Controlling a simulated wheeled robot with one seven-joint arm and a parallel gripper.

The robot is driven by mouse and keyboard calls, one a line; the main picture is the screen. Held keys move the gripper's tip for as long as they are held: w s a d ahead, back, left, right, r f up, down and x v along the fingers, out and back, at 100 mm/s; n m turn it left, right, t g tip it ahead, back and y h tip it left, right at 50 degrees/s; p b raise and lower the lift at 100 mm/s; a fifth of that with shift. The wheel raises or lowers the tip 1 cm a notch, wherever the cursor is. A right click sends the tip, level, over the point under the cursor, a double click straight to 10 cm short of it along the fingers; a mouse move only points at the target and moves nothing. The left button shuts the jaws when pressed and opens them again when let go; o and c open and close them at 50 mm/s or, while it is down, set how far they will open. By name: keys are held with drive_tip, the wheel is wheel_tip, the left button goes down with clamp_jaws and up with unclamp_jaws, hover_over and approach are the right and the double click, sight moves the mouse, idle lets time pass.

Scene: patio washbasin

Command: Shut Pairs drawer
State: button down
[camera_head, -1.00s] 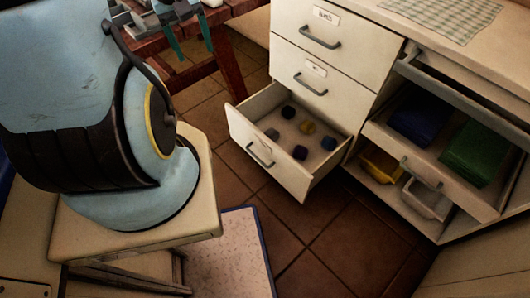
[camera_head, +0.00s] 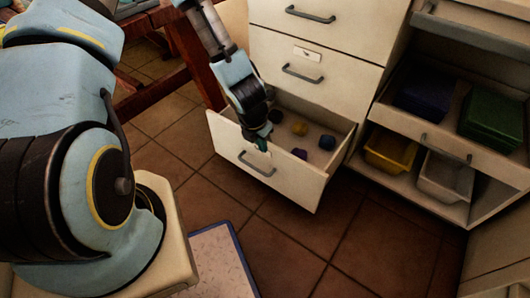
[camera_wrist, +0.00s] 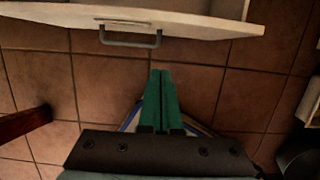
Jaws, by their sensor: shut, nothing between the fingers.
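The bottom drawer (camera_head: 226,159) of the white cabinet stands pulled out, and several small dark and yellow balled items lie in it. Any label on its front is not readable. Its grey bar handle (camera_head: 257,165) is on the front face and also shows in the wrist view (camera_wrist: 130,42). My gripper (camera_head: 262,146) has green fingers pointing down close to the drawer's front panel in the head view. In the wrist view the fingers (camera_wrist: 162,72) are together and empty, with a visible gap below the handle in the picture. Contact with the drawer cannot be seen.
The two drawers above (camera_head: 302,72) are shut. An open shelf unit with a pulled-out tray (camera_head: 398,118) and yellow and white bins (camera_head: 388,154) stands at the right. A red-brown wooden table leg (camera_head: 194,60) is at the left. Tiled floor (camera_head: 300,245) before the drawer is clear.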

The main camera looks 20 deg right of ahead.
drive_tip(key=w+d+f+b, duration=0.1)
drive_tip(key=w+d+f, duration=0.2)
drive_tip(key=f, duration=0.6)
drive_tip(key=shift+d, duration=1.25)
drive_tip(key=shift+w+d, duration=0.1)
